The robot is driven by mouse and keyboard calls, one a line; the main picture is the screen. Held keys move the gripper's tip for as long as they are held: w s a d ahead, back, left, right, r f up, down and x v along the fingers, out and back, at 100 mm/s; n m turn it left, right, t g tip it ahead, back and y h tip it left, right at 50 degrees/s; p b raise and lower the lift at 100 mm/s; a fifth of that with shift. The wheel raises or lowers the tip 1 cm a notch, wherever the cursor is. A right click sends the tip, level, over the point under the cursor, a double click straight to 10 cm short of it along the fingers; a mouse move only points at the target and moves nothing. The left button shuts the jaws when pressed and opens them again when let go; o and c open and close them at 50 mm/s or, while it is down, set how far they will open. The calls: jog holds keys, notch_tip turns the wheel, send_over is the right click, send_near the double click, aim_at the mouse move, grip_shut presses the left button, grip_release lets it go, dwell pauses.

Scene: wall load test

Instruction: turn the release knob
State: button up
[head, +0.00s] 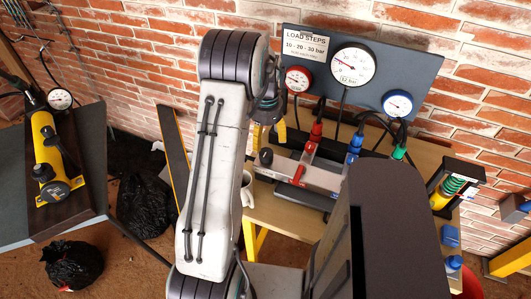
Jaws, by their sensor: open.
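A grey valve block (322,178) lies on the wooden table, with a black knob (265,157) at its left end and a red lever (298,174) on top. Red, blue and green hose fittings stand behind and beside it. A yellow hand pump (50,157) with black knobs stands on the dark bench at the left. I cannot tell for sure which knob is the release knob. My gripper (273,122) is partly hidden behind my arm, above and behind the block's left end. It is open and appears apart from the knobs.
A gauge panel (410,75) with three dials and a "LOAD STEPS" sign stands at the brick wall. A white mug (247,190) is partly hidden by my arm. A spring device (452,188) stands at the table's right. Black bags (145,205) lie on the floor.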

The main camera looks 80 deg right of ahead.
aim_at(266, 152)
jog(key=shift+f+m, duration=0.1)
jog(key=shift+m, duration=0.3)
jog(key=shift+a+f, duration=0.1)
jog(key=shift+f, duration=0.2)
jog(key=shift+f+p, duration=0.5)
jog(key=shift+f, duration=2.75)
jog(key=shift+o, duration=0.2)
jog(key=c, duration=1.2)
